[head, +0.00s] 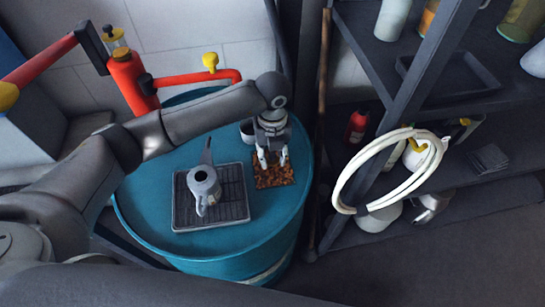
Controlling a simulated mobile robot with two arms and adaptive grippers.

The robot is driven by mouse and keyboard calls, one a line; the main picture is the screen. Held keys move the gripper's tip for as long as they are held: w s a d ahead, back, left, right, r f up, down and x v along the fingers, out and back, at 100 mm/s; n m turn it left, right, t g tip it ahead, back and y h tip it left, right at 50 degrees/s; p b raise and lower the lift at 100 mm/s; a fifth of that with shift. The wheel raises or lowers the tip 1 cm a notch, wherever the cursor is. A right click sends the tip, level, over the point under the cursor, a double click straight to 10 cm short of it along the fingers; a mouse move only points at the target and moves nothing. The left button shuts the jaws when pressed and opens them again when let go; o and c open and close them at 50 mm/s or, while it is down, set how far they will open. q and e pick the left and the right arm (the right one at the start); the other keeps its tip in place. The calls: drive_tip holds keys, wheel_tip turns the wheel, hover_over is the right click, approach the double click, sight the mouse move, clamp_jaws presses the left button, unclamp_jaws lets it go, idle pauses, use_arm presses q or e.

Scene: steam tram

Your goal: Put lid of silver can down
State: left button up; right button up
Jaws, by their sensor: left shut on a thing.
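My left gripper (272,163) points down over a small brown mat (275,177) on the right part of the blue drum top. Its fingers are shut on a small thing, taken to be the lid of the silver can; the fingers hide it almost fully. I cannot tell whether it touches the mat. The silver-grey can (203,188), with a long thin spout, stands on a dark ribbed tray (236,214) left of the gripper. My right gripper is not in view.
The blue drum (150,225) has bare rim around tray and mat. A small cup (247,132) stands behind my gripper. A red pipe with a yellow knob (210,61) rises at the back. A dark shelf rack with a white hose coil (346,188) stands close at the right.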

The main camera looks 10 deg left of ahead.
sight(273, 157)
use_arm(q)
wheel_tip(273, 157, down, 2)
drive_tip(key=shift+s+f+p, duration=0.1)
drive_tip(key=shift+s+p, duration=0.05)
drive_tip(key=shift+p, duration=0.3)
drive_tip(key=shift+f, duration=0.15)
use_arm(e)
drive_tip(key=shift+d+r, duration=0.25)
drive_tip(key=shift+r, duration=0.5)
use_arm(q)
drive_tip(key=shift+f+b, duration=0.3)
drive_tip(key=o, duration=0.7)
drive_tip(key=shift+r, duration=0.1)
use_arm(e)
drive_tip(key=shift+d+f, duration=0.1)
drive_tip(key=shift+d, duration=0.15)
use_arm(q)
drive_tip(key=shift+r, duration=0.1)
